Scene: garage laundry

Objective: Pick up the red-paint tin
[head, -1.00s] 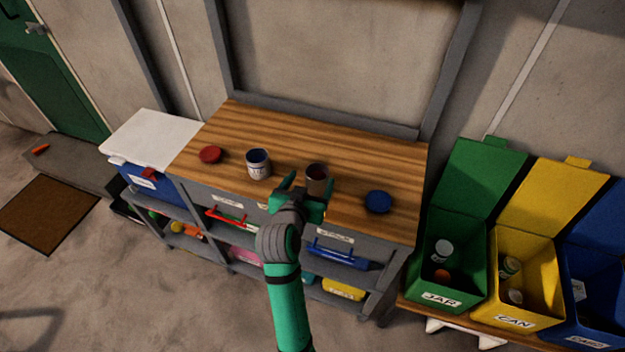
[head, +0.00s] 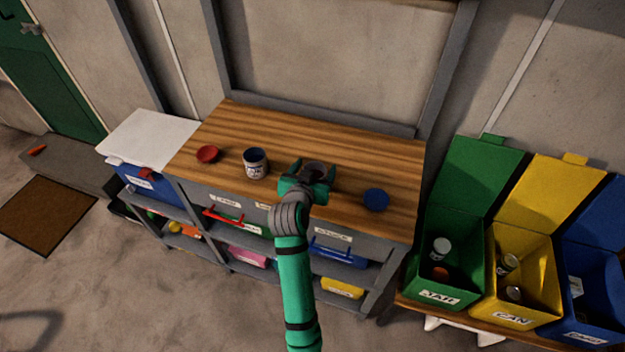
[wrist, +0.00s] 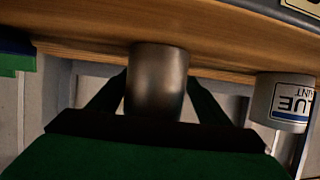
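The red-paint tin (head: 315,169) stands upright on the wooden worktop, its dark reddish opening facing up in the head view. In the wrist view its plain grey-brown side (wrist: 158,82) fills the space between my two fingers; no label shows. My gripper (head: 309,174) is at the tin, one finger on each side. The fingers are spread apart; I cannot tell whether they touch the tin's sides.
The blue-paint tin (head: 255,164) stands to the left; its label shows upside down in the wrist view (wrist: 284,102). A red lid (head: 207,154) and a blue lid (head: 376,200) lie on the worktop (head: 300,130). Green (head: 447,262), yellow and blue bins stand to the right.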

